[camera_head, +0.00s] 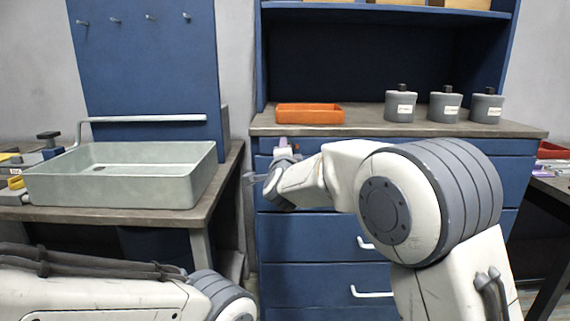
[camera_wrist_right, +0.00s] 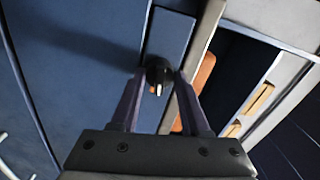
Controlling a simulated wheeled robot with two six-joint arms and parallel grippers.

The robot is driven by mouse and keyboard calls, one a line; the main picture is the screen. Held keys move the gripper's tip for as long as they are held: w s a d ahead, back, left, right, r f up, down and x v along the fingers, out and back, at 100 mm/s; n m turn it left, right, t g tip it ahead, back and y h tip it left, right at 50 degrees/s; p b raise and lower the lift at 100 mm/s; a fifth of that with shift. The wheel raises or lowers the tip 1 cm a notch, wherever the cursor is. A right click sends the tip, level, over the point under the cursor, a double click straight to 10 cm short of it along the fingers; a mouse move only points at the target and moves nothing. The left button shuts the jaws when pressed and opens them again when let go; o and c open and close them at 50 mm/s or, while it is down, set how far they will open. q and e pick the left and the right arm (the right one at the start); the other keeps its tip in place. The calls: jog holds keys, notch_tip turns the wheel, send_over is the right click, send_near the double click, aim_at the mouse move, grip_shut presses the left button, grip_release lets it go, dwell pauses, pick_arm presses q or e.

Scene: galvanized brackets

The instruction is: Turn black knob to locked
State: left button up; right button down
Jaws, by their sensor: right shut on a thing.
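The black knob (camera_wrist_right: 158,72) is round with a pale pointer mark and sits on a narrow blue front in the right wrist view. The pale mark points toward the gripper's palm in that view. My right gripper (camera_wrist_right: 159,80) is shut on the knob, with one dark finger on each side. In the head view my right gripper (camera_head: 257,178) is at the left end of the blue drawer cabinet (camera_head: 310,262), below its worktop; the knob cannot be made out there. My left arm shows at the lower left, but its gripper is out of view.
An orange tray (camera_head: 309,114) and several grey lidded canisters, such as this one (camera_head: 400,107), stand on the cabinet's worktop. A grey-green basin (camera_head: 125,187) sits on the bench at left. White drawer handles (camera_head: 371,293) stick out below my right arm.

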jog(key=shift+m+b, duration=0.8)
jog(key=shift+m, duration=0.1)
jog(key=shift+c, duration=2)
grip_release()
jog(key=s, duration=1)
jog(key=shift+s, duration=0.2)
